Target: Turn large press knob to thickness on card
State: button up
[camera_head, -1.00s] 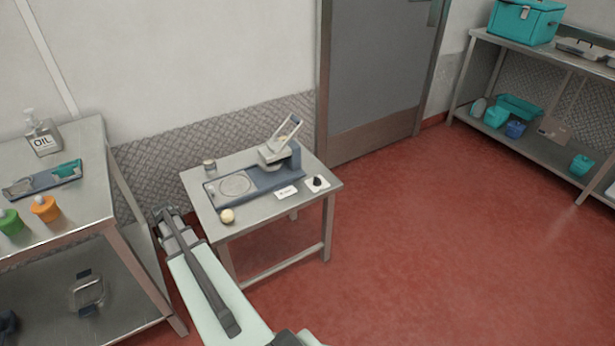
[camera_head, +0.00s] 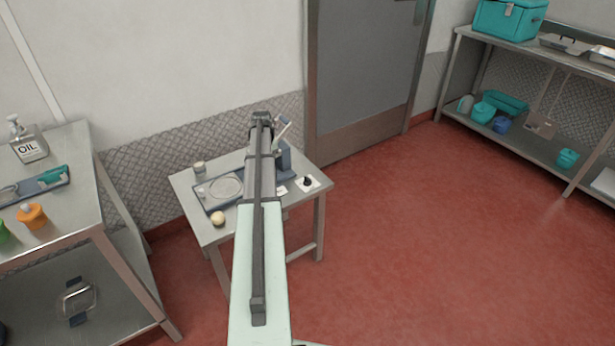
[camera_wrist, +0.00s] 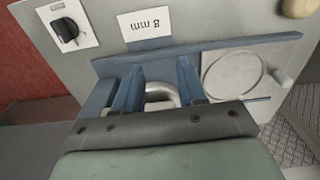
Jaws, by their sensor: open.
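The black knob (camera_head: 307,182) sits on a white plate at the right of the small table; it also shows at the upper left of the wrist view (camera_wrist: 68,32). The card (camera_wrist: 145,24) reads "8 mm", upside down in the wrist view, and lies beside the press. The blue press (camera_wrist: 230,45) has a round plate and a metal handle (camera_wrist: 162,96). My gripper (camera_wrist: 158,72) is open above the press, apart from the knob. The handle shows between its fingers; I cannot tell whether they touch. In the head view my arm hides part of the press.
A pale ball (camera_head: 218,218) and a small jar (camera_head: 199,168) are on the small table (camera_head: 300,200). Shelves stand at right. The red floor between is clear.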

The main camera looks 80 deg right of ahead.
notch_tip(320, 180, up, 4)
send_over(308, 177)
notch_tip(308, 177, down, 14)
jog(key=shift+w+a+r, duration=0.1)
jog(key=shift+a, duration=0.05)
grip_shut()
dwell(0.4)
